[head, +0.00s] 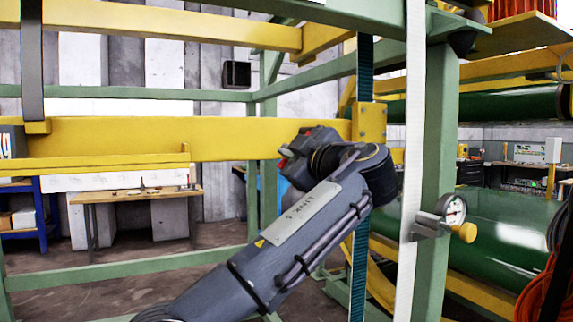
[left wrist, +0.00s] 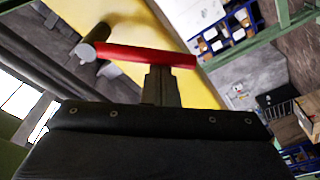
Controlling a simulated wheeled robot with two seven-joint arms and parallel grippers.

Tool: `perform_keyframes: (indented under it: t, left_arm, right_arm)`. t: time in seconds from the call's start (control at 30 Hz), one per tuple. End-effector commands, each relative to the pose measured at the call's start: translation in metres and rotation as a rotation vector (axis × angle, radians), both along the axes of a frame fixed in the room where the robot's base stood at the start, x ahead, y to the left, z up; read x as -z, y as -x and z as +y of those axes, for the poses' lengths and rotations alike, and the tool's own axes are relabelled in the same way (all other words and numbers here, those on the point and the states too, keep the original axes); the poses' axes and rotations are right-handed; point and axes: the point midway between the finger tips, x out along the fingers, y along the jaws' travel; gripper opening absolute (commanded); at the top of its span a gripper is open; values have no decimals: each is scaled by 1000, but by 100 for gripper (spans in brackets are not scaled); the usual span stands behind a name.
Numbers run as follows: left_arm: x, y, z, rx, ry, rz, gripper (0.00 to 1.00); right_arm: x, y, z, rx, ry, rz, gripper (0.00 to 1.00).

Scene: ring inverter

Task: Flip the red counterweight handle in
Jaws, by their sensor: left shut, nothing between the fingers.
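The red handle (left wrist: 140,55) shows in the left wrist view as a straight red bar, with a grey cylindrical mount (left wrist: 92,45) at its left end, in front of a yellow beam. My left gripper (left wrist: 160,72) is shut and empty; its fingertips meet the lower edge of the bar in the picture, right of its middle. I cannot tell whether they touch it. In the head view my left arm reaches up to the yellow beam (head: 220,138), and its wrist hides most of the gripper and handle. My right gripper is not in view.
Green rails cross the frame left of my arm. A workbench (head: 136,194) stands far behind.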

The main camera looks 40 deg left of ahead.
Motion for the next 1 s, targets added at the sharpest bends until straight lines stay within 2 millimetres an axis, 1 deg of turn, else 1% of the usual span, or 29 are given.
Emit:
perform_keyframes:
  t: [0.03, 0.1, 0.4, 0.77, 1.0]
  left_arm:
    - [9, -3, -2, 2, 22, -40, 0]
    - [12, -6, -4, 2, 53, -100, 0]
    - [24, -19, -11, 3, 180, -349, 0]
    - [30, -34, -18, 3, 302, -586, 0]
    - [32, -40, -21, 3, 302, -584, 0]
  right_arm:
    - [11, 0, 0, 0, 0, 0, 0]
    - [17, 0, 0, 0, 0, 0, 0]
    - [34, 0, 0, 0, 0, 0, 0]
    - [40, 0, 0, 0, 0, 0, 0]
    - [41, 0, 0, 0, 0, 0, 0]
